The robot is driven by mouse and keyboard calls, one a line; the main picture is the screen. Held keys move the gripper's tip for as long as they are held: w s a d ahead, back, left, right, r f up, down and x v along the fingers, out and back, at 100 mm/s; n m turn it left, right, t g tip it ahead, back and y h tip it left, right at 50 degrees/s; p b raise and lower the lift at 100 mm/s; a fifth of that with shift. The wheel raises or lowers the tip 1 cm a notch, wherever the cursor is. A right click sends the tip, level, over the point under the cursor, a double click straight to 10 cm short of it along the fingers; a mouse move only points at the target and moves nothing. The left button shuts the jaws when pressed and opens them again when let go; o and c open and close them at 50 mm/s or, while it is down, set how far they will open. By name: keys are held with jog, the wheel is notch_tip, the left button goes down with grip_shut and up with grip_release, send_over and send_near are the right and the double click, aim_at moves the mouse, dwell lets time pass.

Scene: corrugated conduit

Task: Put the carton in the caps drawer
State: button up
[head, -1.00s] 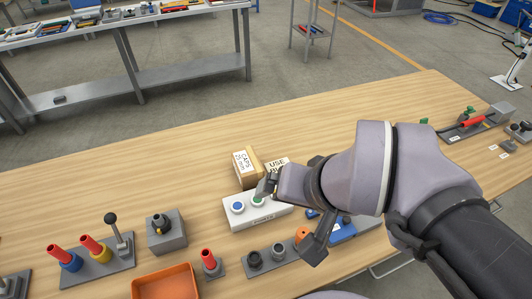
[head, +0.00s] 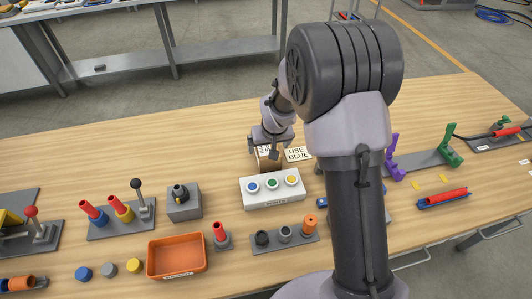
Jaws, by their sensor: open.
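The carton (head: 267,162) is a small brown box standing on the wooden table behind the white button box. Its lettered label is mostly covered by my gripper. My gripper (head: 264,145) is open and is right over the carton, from above in this view. I cannot tell whether the fingers touch the carton or straddle it. Grey bar handles (head: 412,261) stick out below the table's front edge at right. I cannot make out which drawer is for caps, and no open drawer shows.
A "USE BLUE" card (head: 298,154) lies beside the carton. The white button box (head: 272,200) stands in front. An orange tray (head: 176,272), loose caps (head: 109,270), a red-and-yellow peg fixture (head: 122,226) and a grey block (head: 184,204) are at left. The table behind is mostly clear.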

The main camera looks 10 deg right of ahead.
jog(key=b+x, duration=0.1)
jog(key=x, duration=0.2)
jog(key=w+b+x, duration=0.1)
jog(key=x, duration=0.2)
jog(key=shift+w, duration=0.1)
jog(key=shift+f+b, duration=0.2)
jog(key=shift+b, duration=0.15)
jog(key=shift+c, duration=0.2)
